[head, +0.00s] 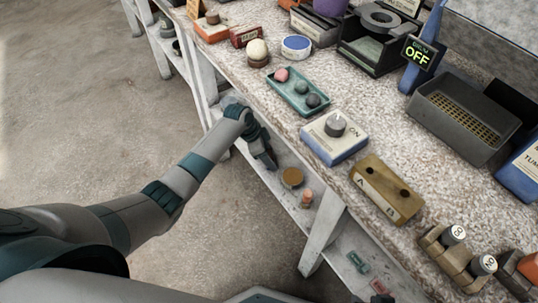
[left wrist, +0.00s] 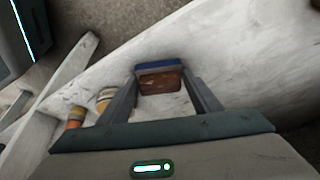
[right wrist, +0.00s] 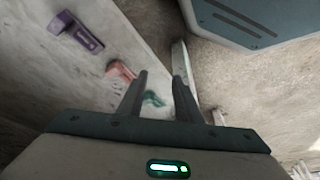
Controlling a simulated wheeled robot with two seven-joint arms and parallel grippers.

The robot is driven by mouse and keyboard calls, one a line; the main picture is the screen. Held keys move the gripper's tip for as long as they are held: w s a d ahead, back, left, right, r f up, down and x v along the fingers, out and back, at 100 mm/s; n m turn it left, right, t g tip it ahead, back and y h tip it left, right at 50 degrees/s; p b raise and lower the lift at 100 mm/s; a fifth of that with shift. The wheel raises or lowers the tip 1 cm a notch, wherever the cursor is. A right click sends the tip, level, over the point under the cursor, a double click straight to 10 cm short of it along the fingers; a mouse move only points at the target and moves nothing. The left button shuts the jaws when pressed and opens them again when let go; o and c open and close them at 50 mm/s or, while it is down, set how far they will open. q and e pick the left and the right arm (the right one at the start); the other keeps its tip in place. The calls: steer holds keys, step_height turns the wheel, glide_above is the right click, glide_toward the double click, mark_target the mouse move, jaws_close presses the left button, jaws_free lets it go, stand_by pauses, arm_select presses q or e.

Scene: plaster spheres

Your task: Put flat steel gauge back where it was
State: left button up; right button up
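I cannot make out the flat steel gauge for certain in any view. My left gripper (head: 268,163) reaches in at the table's near side, towards the lower shelf. In the left wrist view its fingers (left wrist: 163,82) stand apart, with a blue-edged, brown-faced block (left wrist: 160,80) between their tips. I cannot tell whether they touch it. My right gripper (right wrist: 161,76) has its fingers apart and nothing clearly held between them. Beyond its fingers lie a green piece (right wrist: 153,98), a red piece (right wrist: 120,71) and a purple piece (right wrist: 76,33). The right gripper is outside the head view.
On the speckled tabletop (head: 285,125) stand a teal tray (head: 277,89) of small spheres, a blue-white box (head: 334,149) with a knob, a brass block (head: 386,190) and a dark bin (head: 455,118). A slanted white leg (head: 322,241) divides the shelf space. Floor at left is clear.

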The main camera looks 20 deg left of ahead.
arm_select(q)
steer(key=shift+o, duration=1.1)
steer(key=shift+r, duration=0.15)
steer(key=shift+a+r, duration=0.2)
steer(key=shift+r, duration=0.35)
steer(key=p+v, duration=0.1)
steer(key=v, duration=0.5)
steer(key=shift+r, duration=0.15)
arm_select(e)
steer(key=shift+s+d+g+h, duration=0.4)
steer(key=shift+s+d+g, duration=0.2)
steer(key=shift+s+d, duration=0.35)
arm_select(q)
steer(key=shift+s+a, duration=0.1)
steer(key=shift+s, duration=0.05)
arm_select(e)
steer(key=shift+w+a+r, duration=0.1)
steer(key=shift+w, duration=0.15)
